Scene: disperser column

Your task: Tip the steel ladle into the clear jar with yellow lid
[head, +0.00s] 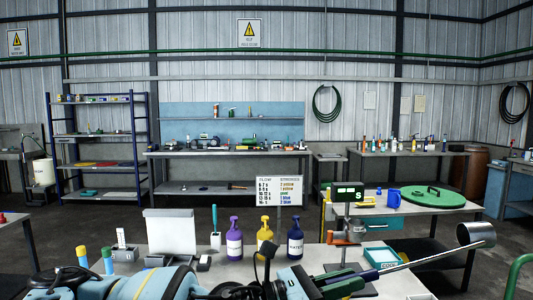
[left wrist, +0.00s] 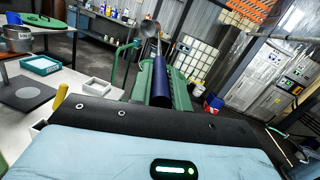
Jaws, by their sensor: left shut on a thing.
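My left gripper (head: 338,287) is shut on the blue handle of the steel ladle (head: 477,235). The ladle's long shaft points right and away from me, with its cup at the far end, raised above the bench. In the left wrist view the blue handle (left wrist: 160,82) lies between green fingers (left wrist: 166,88), and the cup shows beyond it (left wrist: 151,33). I cannot tell what the cup holds. I cannot make out a clear jar with a yellow lid in either view. My right gripper is not in view.
Purple (head: 234,240), yellow (head: 264,233) and dark blue (head: 295,240) bottles stand along the bench's back. A green disc (head: 433,197) lies on a table behind.

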